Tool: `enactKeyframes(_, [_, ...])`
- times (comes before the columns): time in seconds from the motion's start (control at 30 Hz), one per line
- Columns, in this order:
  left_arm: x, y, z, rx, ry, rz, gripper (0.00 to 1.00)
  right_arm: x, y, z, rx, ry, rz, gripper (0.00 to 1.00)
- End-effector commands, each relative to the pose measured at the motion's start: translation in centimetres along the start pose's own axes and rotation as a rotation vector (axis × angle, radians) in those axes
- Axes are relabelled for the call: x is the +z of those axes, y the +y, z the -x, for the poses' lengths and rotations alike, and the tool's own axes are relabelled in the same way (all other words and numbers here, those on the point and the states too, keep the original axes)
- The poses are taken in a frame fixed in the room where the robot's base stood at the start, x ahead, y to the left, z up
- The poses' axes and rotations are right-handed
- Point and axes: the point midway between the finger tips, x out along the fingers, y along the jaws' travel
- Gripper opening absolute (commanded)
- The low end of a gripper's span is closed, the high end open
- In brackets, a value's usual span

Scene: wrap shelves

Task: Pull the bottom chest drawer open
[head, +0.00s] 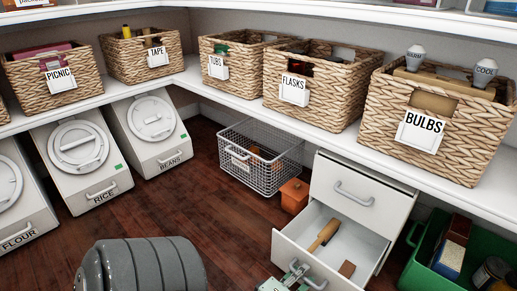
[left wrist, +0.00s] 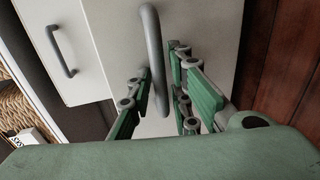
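The white chest stands at the right of the head view. Its upper drawer (head: 360,193) is shut. The bottom drawer (head: 362,240) is out, with its inside showing. A wooden-handled tool (head: 325,235) and a small brown block (head: 347,269) lie in it. My left gripper (head: 300,272) is at the bottom drawer's front, by its handle. In the left wrist view the grey handle (left wrist: 154,50) runs between the fingers of my left gripper (left wrist: 160,78). The fingers stand apart, with a gap visible beside the handle. My right gripper is not in view.
A shelf of labelled wicker baskets overhangs the chest. Dark wooden floor (head: 215,218) lies clear in the middle.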

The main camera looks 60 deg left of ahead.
Motion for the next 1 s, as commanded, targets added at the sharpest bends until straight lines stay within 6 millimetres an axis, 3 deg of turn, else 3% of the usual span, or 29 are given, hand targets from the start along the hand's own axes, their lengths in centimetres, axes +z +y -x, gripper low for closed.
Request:
enactKeyframes(0.17, [0.0, 0.5, -1.9, 0.003, 0.001, 0.001, 0.18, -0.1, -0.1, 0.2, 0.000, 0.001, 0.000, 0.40])
enactKeyframes(1.0, [-0.1, 3.6, -17.7, 0.003, 0.001, -0.001, 0.18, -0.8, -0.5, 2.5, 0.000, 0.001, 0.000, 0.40])
